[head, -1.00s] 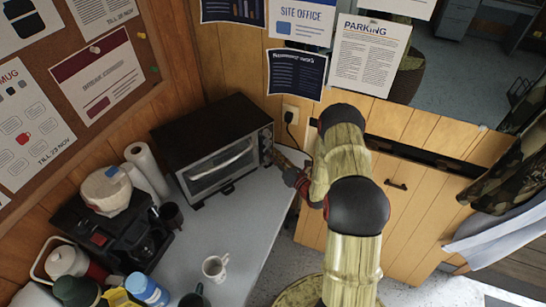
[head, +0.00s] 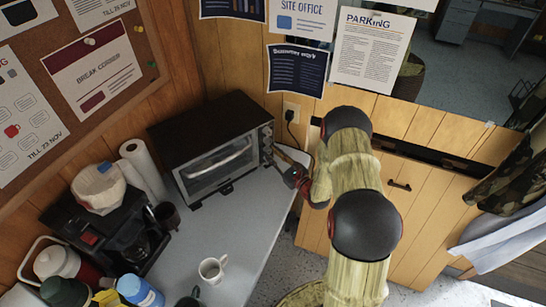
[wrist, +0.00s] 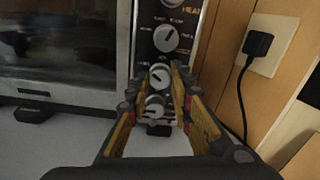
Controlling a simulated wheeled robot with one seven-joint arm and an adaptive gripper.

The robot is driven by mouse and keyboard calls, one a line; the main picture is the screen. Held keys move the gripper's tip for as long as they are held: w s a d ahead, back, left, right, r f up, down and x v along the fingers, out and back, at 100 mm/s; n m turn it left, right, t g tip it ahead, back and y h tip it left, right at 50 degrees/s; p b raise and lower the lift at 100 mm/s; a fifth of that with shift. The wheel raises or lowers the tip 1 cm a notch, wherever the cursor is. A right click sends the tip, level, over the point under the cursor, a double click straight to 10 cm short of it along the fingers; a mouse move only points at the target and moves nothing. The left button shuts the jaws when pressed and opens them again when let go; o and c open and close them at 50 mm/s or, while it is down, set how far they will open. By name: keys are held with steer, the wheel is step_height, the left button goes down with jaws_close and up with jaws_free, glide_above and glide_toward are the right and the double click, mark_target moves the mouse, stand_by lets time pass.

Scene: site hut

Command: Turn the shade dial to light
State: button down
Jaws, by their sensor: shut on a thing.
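The toaster oven (head: 205,130) stands at the back of the counter, with a column of dials on its right front panel. The small labels are too blurred to read, so I cannot tell the shade setting. In the head view my gripper (head: 279,160) is at the panel, partly hidden.
A black plug (wrist: 258,44) with a cord sits in the wall outlet right of the oven. A white mug (head: 212,269), a coffee maker (head: 100,225) and a paper towel roll (head: 143,170) stand on the counter. The counter in front of the oven is clear.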

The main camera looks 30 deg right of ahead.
steer(key=shift+n, duration=0.6)
steer(key=c, duration=1.6)
jaws_free()
steer(key=shift+s, duration=0.1)
steer(key=s, duration=0.4)
steer(key=s+d, duration=0.1)
steer(key=s, duration=0.2)
steer(key=s+d, duration=0.1)
steer(key=s, duration=0.3)
steer(key=shift+s, duration=0.35)
steer(key=shift+f, duration=0.1)
